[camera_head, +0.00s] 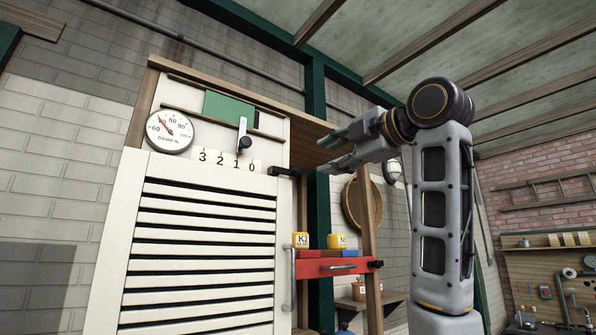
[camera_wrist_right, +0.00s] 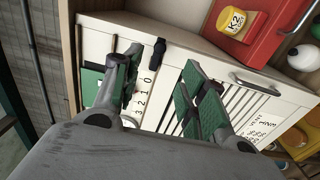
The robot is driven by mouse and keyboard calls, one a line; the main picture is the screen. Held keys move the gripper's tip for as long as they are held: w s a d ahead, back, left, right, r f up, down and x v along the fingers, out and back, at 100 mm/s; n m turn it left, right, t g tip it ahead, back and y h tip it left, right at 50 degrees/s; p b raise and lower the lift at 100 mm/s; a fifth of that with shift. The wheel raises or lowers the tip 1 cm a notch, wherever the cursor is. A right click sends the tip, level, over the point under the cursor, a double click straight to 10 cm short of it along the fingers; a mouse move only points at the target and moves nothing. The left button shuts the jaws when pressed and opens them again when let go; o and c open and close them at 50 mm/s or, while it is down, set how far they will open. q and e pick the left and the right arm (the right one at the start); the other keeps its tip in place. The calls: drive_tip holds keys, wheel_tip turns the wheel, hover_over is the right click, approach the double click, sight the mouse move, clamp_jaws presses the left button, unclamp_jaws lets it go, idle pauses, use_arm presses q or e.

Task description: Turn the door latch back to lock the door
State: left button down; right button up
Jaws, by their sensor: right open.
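A white slatted door (camera_head: 128,232) fills the lower part of the cabinet front. A black door latch (camera_head: 284,171) sits at its upper right corner, lying about level across the edge. What seems to be the same latch is a dark piece in the right wrist view (camera_wrist_right: 158,50), beyond the fingers. My right gripper (camera_head: 328,153) is open, to the right of and slightly above the latch, apart from it. Its two green-padded fingers show spread and empty in the right wrist view (camera_wrist_right: 160,88). My left gripper is not in view.
A scale marked 3 2 1 0 (camera_head: 228,162) with a black-knobbed lever (camera_head: 244,143) is left of the latch. A round gauge (camera_head: 170,131) hangs farther left. A red drawer (camera_head: 325,267) with yellow boxes stands right of the door. A wooden post (camera_head: 370,235) is below my right wrist.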

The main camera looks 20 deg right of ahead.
sight(299, 171)
drive_tip(key=p+x, duration=0.4)
drive_tip(key=x, duration=0.9)
drive_tip(key=shift+w+f, duration=0.1)
